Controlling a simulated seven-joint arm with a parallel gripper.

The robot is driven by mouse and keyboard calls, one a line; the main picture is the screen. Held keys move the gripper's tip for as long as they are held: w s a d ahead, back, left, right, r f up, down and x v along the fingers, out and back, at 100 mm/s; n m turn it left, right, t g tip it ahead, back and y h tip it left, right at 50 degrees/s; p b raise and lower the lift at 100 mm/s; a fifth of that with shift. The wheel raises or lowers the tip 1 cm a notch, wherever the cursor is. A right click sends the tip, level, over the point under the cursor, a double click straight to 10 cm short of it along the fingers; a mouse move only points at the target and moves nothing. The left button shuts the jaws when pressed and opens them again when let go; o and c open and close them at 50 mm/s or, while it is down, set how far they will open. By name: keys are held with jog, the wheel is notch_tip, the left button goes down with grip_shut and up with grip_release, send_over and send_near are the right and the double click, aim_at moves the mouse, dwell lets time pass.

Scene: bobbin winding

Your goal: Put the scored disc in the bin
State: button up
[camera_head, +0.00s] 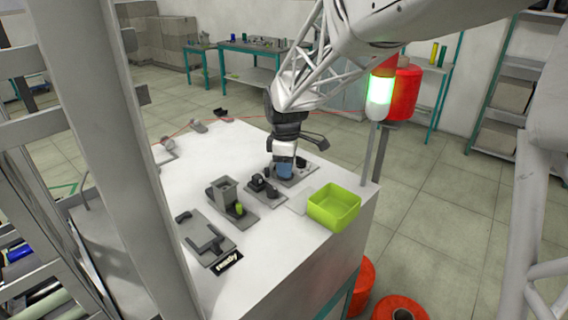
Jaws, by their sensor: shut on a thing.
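My gripper (285,172) points down over a grey plate (308,170) towards the back right of the white bench. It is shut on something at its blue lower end. The held thing is too small and hidden to identify, so I cannot tell whether it is the scored disc. No disc can be made out clearly elsewhere. The lime-green bin (347,220) is an open box near the bench's right edge. It stands to the right of my gripper and nearer the camera, apart from it.
Left of the bin are a small black-and-grey fixture (262,188), a grey block holder (223,190) and a flat grey plate (205,240) with a "ready" sign (227,262). A lamp post (380,100), lit green, rises behind the bin. The bench front (290,270) is clear.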

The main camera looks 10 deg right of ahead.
jog(key=shift+r, duration=0.1)
jog(key=shift+r, duration=2.35)
jog(key=shift+s+d, duration=0.1)
jog(key=shift+s+d+r, duration=0.3)
jog(key=shift+s, duration=0.1)
jog(key=s+d+r, duration=0.2)
jog(key=s+d, duration=0.2)
jog(key=s, duration=0.3)
jog(key=s+d+r, duration=0.2)
jog(key=s+d, duration=0.2)
jog(key=s, duration=0.4)
jog(key=shift+d+r, duration=0.3)
jog(key=shift+r, duration=0.1)
jog(key=shift+f, duration=0.2)
jog(key=shift+f, duration=2.25)
